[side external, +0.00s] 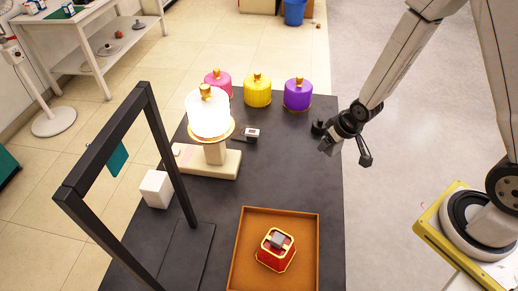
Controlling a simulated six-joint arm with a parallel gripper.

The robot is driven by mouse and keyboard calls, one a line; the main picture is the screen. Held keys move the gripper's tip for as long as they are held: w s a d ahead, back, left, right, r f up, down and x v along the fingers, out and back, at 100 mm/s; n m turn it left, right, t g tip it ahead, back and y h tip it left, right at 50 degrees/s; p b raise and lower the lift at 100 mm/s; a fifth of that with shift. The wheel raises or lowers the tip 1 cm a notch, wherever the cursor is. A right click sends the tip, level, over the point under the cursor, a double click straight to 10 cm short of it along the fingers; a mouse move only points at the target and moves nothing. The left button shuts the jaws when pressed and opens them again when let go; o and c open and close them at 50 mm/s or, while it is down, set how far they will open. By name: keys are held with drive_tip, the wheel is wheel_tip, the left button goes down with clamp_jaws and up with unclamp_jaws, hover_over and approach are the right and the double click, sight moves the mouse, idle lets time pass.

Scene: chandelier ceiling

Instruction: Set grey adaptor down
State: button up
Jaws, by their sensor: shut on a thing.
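My gripper (340,141) is in the air over the right edge of the dark table (290,180). It is shut on a small piece that fits the grey adaptor, but the piece is too small and too mixed with the dark fingers to make out its shape. A red and gold lantern-like block (275,259) stands in the orange-brown tray (241,250) at the front, with a small grey block (278,241) on its top. My gripper is well above and behind that tray, apart from it.
Pink (217,86), yellow (257,92) and purple (298,96) lantern-like drums stand at the back. A white one (208,118) sits on a beige stand (220,163). A black frame (150,120) and white cube (157,188) are left. Clear table lies right of the stand.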

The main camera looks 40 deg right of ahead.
approach(291, 149)
drive_tip(key=shift+w+f, duration=0.5)
drive_tip(key=shift+w, duration=0.1)
drive_tip(key=shift+w+f, duration=0.45)
drive_tip(key=shift+f, duration=0.05)
drive_tip(key=shift+w+f, duration=0.25)
drive_tip(key=shift+f, duration=1.55)
drive_tip(key=shift+f, duration=0.1)
drive_tip(key=o, duration=1.3)
drive_tip(key=shift+c, duration=0.2)
